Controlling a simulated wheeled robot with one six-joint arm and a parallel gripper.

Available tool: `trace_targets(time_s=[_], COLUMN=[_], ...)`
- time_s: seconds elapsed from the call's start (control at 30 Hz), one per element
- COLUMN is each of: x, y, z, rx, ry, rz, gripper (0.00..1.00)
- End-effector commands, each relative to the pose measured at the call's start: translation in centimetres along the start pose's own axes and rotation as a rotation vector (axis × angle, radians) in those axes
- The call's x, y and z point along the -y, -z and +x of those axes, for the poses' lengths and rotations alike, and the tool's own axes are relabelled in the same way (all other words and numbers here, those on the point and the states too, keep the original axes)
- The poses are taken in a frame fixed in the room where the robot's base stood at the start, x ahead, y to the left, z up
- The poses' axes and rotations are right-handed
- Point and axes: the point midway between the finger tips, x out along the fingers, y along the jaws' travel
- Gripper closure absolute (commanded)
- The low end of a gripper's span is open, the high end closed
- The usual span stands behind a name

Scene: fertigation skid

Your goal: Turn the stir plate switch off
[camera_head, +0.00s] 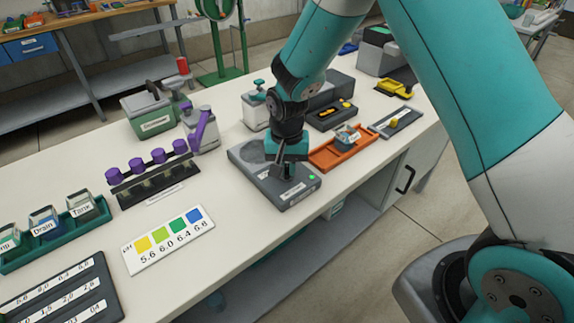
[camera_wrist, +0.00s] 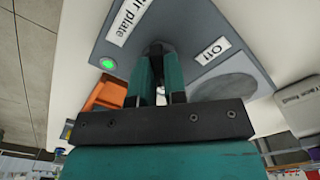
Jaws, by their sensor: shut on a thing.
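The stir plate (camera_head: 262,172) is a flat dark grey box on the white bench, near its front edge. It also shows close up in the wrist view (camera_wrist: 190,20), with a "Stir plate" label, an "Off" label (camera_wrist: 204,49) and a round grey pad. Its small green light (camera_head: 312,178) is lit, also in the wrist view (camera_wrist: 107,63). My gripper (camera_head: 281,164) points down onto the plate. In the wrist view my gripper's fingers (camera_wrist: 159,66) are shut on the dark switch (camera_wrist: 157,47), between the two labels. The fingers hide most of the switch.
An orange tray (camera_head: 326,158) with a small jar stands close right of the plate. A rack with purple-capped bottles (camera_head: 155,185) and a colour chart (camera_head: 168,241) lie to the left. Bare bench shows between chart and plate.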

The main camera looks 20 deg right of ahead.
Motion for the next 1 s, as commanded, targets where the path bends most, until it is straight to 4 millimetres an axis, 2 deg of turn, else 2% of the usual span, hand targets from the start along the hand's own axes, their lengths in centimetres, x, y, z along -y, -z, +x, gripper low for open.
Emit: trace_targets(time_s=[0.27, 1.0], x=[-0.03, -0.04], y=[0.0, 0.03], z=[-0.15, -0.14], rx=[0.001, 0.0], ry=[-0.001, -0.001], rz=[-0.2, -0.902], gripper=[1.0, 1.0])
